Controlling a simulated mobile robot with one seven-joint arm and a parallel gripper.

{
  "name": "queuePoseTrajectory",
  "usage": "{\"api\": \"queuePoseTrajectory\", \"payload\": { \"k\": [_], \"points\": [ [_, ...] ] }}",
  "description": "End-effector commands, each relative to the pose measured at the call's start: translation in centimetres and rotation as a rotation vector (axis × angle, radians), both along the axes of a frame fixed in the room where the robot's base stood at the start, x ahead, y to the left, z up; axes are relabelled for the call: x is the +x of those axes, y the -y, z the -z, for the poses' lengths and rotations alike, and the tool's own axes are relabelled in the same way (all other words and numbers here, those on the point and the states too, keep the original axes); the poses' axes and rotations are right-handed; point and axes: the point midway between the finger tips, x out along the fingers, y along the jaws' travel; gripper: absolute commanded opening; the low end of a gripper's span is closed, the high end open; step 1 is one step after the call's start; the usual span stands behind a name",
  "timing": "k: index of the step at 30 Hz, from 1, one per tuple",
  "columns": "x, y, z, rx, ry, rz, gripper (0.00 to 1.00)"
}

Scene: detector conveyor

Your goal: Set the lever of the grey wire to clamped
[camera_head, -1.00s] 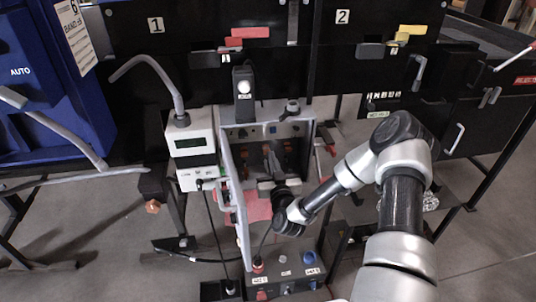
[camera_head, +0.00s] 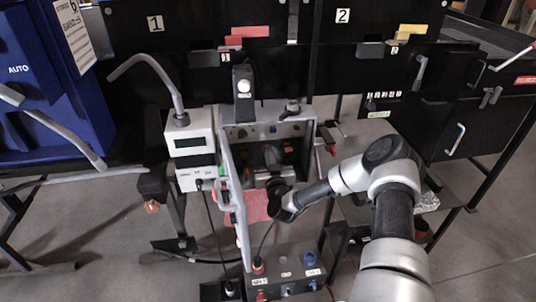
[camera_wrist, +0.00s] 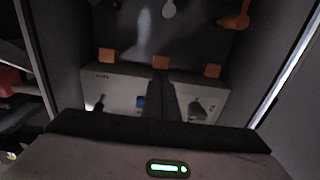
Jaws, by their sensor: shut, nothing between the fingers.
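The open grey box (camera_head: 312,150) holds the wire levers in its dark interior. In the wrist view three orange blocks stand in a row, at left (camera_wrist: 106,55), middle (camera_wrist: 161,62) and right (camera_wrist: 211,70), above a grey panel (camera_wrist: 122,84). Beyond them are a pale rounded piece (camera_wrist: 168,9) and an orange lever-like piece (camera_wrist: 238,18). I cannot tell which lever belongs to the grey wire or how it is set. My gripper (camera_wrist: 161,76) is shut and empty, its dark fingers close to the middle block; contact is unclear. In the head view my gripper (camera_head: 271,158) reaches into the box.
The box's open door (camera_head: 236,205) stands upright just left of my gripper. A white instrument (camera_head: 190,150) is farther left. A control box (camera_head: 285,268) with red and blue plugs sits below. Black conveyor panels (camera_head: 190,60) stand behind.

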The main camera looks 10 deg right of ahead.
Motion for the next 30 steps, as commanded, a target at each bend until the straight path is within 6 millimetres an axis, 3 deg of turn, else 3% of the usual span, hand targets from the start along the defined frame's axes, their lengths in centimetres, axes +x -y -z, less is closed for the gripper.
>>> {"api": "queuePoseTrajectory", "payload": {
  "k": [30],
  "points": [
    [-1.1,-0.1,1.9,-0.002,0.136,-0.002,0.00]
  ]
}}
